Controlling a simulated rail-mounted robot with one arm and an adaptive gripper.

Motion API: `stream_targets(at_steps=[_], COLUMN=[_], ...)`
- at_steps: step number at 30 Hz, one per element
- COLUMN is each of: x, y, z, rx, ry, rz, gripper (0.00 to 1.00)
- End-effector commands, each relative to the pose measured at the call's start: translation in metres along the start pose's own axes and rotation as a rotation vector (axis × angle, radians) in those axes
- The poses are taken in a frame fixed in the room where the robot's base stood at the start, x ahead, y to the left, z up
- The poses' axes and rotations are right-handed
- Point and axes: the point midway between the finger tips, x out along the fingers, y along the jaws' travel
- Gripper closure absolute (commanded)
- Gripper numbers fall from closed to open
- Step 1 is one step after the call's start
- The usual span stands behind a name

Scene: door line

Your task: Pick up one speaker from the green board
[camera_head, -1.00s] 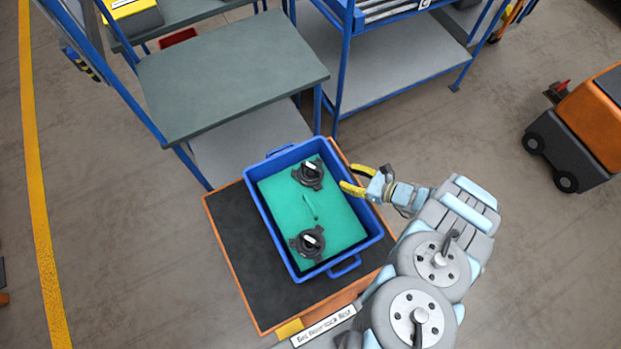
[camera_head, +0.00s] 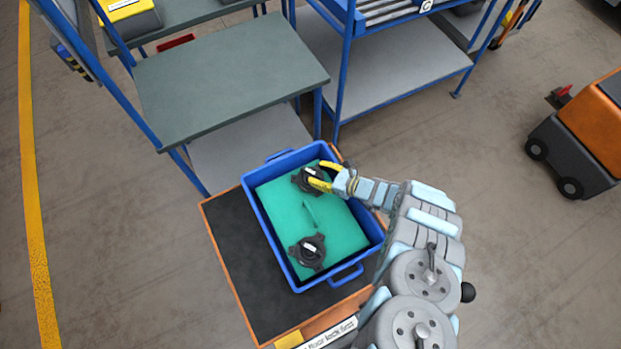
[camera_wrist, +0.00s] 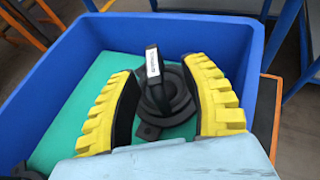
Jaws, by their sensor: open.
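The green board (camera_head: 335,232) lies inside a blue crate (camera_head: 256,234). Two black round speakers rest on it. The far speaker (camera_head: 304,179) is near the crate's back end, and the near speaker (camera_head: 308,252) is near the front end. My gripper (camera_head: 322,177) is open at the far speaker. In the wrist view, its yellow ribbed fingers (camera_wrist: 165,105) stand on either side of that far speaker (camera_wrist: 176,98), with gaps visible at both sides. A black upright piece with a white label rises from the speaker.
The crate stands on a dark mat (camera_head: 232,262) with an orange edge. A grey-topped workbench (camera_head: 225,80) with blue posts is behind it, and a blue shelf rack (camera_head: 400,70) is at the back right. An orange and black cart (camera_head: 585,135) stands at the far right.

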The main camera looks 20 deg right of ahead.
Motion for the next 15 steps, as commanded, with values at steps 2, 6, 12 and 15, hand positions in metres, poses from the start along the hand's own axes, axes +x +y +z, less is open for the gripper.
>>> stream_targets(at_steps=[2, 6, 12, 15], x=[0.004, 0.008, 0.027, 0.042], y=[0.0, 0.001, 0.004, 0.006], z=[0.0, 0.001, 0.003, 0.002], rx=[0.001, 0.002, 0.001, 0.0], ry=[-0.001, -0.001, -0.001, 0.001], rz=[0.0, 0.0, 0.001, 0.001], gripper=[0.54, 0.54, 0.54, 0.54])
